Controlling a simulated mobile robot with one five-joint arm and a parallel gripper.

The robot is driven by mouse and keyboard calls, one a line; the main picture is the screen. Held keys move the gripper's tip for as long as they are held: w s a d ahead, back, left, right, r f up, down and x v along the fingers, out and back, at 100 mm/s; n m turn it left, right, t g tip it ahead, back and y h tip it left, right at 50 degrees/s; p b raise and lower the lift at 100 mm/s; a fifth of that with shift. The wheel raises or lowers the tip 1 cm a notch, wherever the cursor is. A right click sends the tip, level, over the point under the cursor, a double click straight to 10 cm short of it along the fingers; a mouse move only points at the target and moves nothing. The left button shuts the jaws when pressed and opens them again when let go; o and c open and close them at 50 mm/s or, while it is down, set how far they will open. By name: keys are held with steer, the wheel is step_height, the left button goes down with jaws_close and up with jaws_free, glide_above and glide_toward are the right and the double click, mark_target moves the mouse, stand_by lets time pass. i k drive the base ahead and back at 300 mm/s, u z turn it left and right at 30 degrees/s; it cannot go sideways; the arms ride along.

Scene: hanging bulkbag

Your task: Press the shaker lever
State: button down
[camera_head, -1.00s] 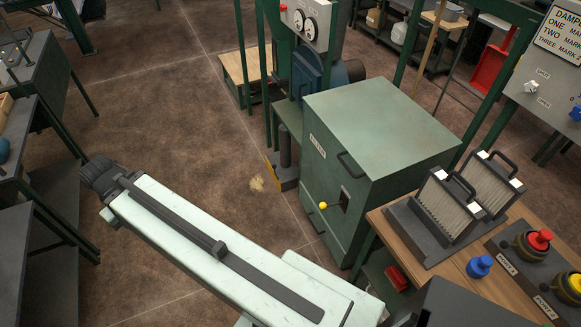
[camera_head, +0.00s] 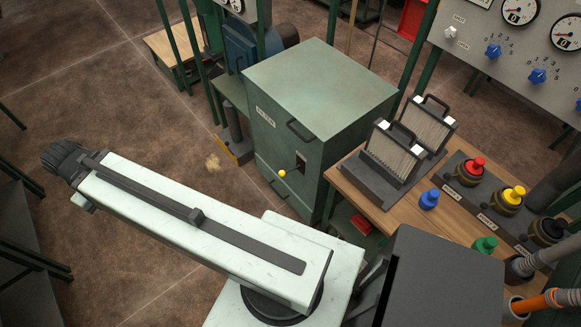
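The shaker lever is a short dark rod with a yellow ball knob (camera_head: 282,173). It sticks out of a dark slot on the front of the green filter cabinet (camera_head: 315,85). My pale arm (camera_head: 190,225) stretches to the left in front of the cabinet, ending in a dark ribbed part well left of the lever. No gripper fingers can be made out. Nothing of mine touches the lever.
A wooden bench right of the cabinet holds a dark rack with two pleated filter panels (camera_head: 400,150), a blue knob (camera_head: 429,199) and red, yellow and black capped fittings. A gauge panel (camera_head: 510,50) stands behind.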

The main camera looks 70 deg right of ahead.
mark_target(282, 173)
steer(key=z, duration=2.35)
steer(key=k, duration=0.4)
steer(key=u, duration=2.55)
